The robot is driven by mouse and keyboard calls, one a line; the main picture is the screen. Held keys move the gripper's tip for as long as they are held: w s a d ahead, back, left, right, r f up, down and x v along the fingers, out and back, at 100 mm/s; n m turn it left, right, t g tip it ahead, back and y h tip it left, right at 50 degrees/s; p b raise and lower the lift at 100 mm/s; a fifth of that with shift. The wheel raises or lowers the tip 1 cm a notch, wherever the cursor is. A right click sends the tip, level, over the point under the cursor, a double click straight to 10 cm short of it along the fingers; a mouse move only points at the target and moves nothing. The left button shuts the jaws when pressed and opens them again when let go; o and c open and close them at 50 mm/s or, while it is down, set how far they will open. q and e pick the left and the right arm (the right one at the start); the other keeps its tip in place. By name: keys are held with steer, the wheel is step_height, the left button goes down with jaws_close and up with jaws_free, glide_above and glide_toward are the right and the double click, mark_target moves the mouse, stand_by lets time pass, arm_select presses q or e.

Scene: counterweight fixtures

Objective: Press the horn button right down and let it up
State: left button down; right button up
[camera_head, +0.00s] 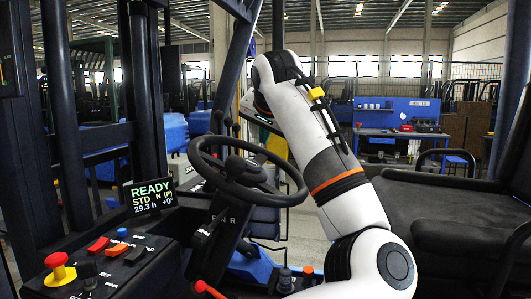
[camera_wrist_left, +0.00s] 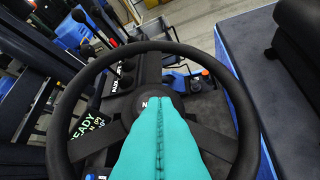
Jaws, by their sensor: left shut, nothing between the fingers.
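The black steering wheel (camera_head: 268,202) stands in front of me, and its rim (camera_wrist_left: 61,128) fills most of the left wrist view. Its hub (camera_head: 246,172) is round and dark. The right gripper is not in view.
A lit READY display (camera_head: 152,196) stands left of the wheel. A red stop button (camera_head: 57,262), orange switches (camera_head: 98,245) and a blue knob (camera_head: 122,232) sit on the left console. A black seat (camera_head: 460,225) is at the right. Mast posts close off the left.

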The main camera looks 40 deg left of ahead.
arm_select(q)
steer(key=v, duration=0.4)
steer(key=shift+s+a+r, duration=0.2)
steer(key=shift+s+a, duration=0.05)
steer(key=shift+s, duration=0.2)
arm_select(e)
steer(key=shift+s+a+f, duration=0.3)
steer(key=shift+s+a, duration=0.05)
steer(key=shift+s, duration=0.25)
arm_select(q)
steer(key=shift+w, duration=0.1)
